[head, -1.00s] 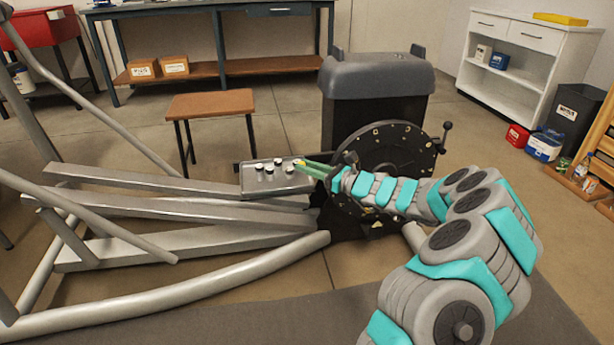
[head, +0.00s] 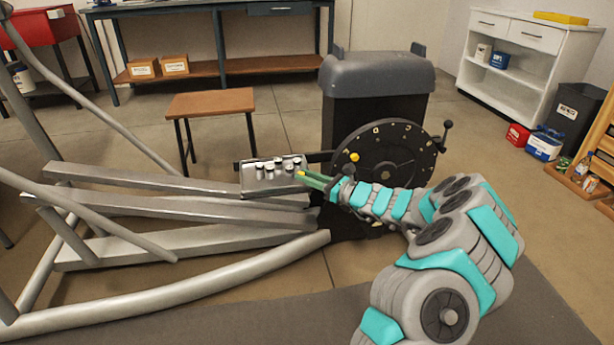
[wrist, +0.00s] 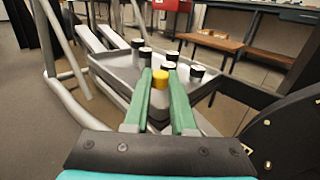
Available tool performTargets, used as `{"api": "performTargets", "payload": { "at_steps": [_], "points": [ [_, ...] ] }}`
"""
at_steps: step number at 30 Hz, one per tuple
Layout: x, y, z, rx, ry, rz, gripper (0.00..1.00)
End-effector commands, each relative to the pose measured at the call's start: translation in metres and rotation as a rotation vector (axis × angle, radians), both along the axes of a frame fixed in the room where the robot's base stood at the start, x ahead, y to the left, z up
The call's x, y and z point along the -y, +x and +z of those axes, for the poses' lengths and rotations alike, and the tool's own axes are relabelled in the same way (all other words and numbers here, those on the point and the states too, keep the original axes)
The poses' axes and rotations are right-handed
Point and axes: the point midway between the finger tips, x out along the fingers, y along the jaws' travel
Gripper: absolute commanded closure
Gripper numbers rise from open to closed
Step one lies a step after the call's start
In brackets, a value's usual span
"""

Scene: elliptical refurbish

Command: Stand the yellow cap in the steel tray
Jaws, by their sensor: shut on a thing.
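My gripper (head: 311,178) has two green fingers, shut on the yellow cap (wrist: 160,79). In the wrist view the cap's yellow top shows between the fingers (wrist: 160,92), with a grey part below it. In the head view a small bit of yellow (head: 301,173) shows at the fingertips. The fingertips are at the right end of the steel tray (head: 256,187). The tray also shows in the wrist view (wrist: 112,64). Several dark cylinders with white tops (wrist: 197,72) stand in the tray. Whether the cap touches the tray I cannot tell.
A dark flywheel disc (head: 390,150) stands right behind my gripper, with a yellow round piece (head: 354,157) at its left side. Silver machine rails (head: 180,208) run left below the tray. A brown-topped stool (head: 210,102) stands behind the tray.

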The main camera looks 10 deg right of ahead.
Motion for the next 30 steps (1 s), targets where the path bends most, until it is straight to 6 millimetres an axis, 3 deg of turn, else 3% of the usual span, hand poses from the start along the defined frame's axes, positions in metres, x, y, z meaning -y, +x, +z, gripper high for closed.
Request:
{"api": "performTargets", "payload": {
  "at_steps": [7,8,15,23,28,30],
  "points": [
    [0.000,0.000,-0.005,0.000,0.000,0.000,1.00],
    [0.000,0.000,-0.005,0.000,0.000,0.000,0.74],
    [0.000,0.000,-0.005,-0.001,-0.001,0.000,0.47],
    [0.000,0.000,-0.004,-0.001,-0.001,0.000,0.46],
    [0.000,0.000,0.011,0.001,-0.002,0.001,0.46],
    [0.010,-0.007,0.008,-0.001,0.000,-0.003,0.46]
  ]
}}
